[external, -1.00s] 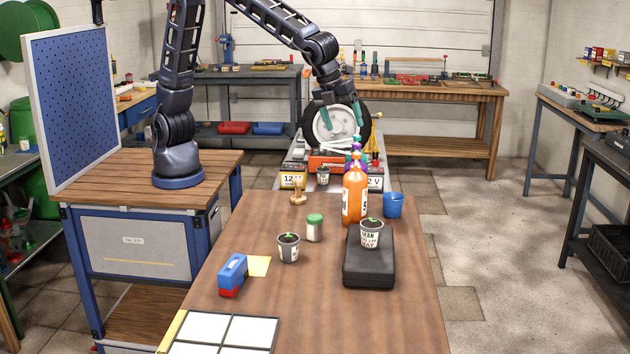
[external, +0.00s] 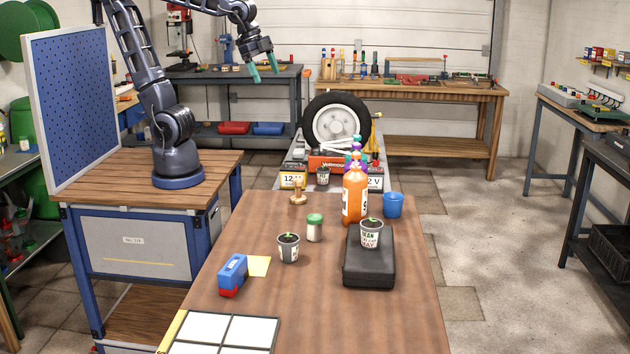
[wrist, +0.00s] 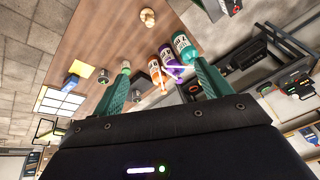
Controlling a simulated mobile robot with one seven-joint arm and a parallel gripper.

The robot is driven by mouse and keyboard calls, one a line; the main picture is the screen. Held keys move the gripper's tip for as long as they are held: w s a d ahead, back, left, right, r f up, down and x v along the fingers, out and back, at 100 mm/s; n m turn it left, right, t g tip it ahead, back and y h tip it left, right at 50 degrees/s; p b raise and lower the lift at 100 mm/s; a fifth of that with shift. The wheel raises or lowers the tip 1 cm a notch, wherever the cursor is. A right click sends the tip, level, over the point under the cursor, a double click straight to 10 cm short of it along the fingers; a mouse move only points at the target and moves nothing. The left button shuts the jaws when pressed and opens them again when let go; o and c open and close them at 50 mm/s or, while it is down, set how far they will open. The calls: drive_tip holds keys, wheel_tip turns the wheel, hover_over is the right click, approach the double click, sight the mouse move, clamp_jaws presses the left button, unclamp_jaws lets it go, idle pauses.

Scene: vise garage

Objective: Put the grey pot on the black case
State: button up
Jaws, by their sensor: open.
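A small grey pot with a seedling and a printed label (external: 371,234) stands upright on the black case (external: 368,272), at the right of the wooden table. A similar grey pot (external: 288,250) stands on the bare table to the left of the case; it also shows in the wrist view (wrist: 102,76). A third such pot (external: 323,177) stands farther back by the batteries. My gripper (external: 264,72) is open and empty, raised high beyond the table's far left, well away from the pots. Its green fingers (wrist: 160,72) are spread in the wrist view.
The orange bottle (external: 355,195), with other bottles behind it, stands just behind the case. A blue cup (external: 393,205), a lidded jar (external: 314,228), a wooden piece (external: 297,194) and a blue-and-red box (external: 232,274) are on the table. The front right of the table is clear.

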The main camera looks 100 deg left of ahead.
drive_tip(key=s+a+f+n, duration=0.2)
drive_tip(key=s+n, duration=0.4)
drive_tip(key=s, duration=0.5)
drive_tip(key=shift+a+f+t, duration=0.3)
drive_tip(key=shift+a+f, duration=0.1)
drive_tip(key=shift+a, duration=0.15)
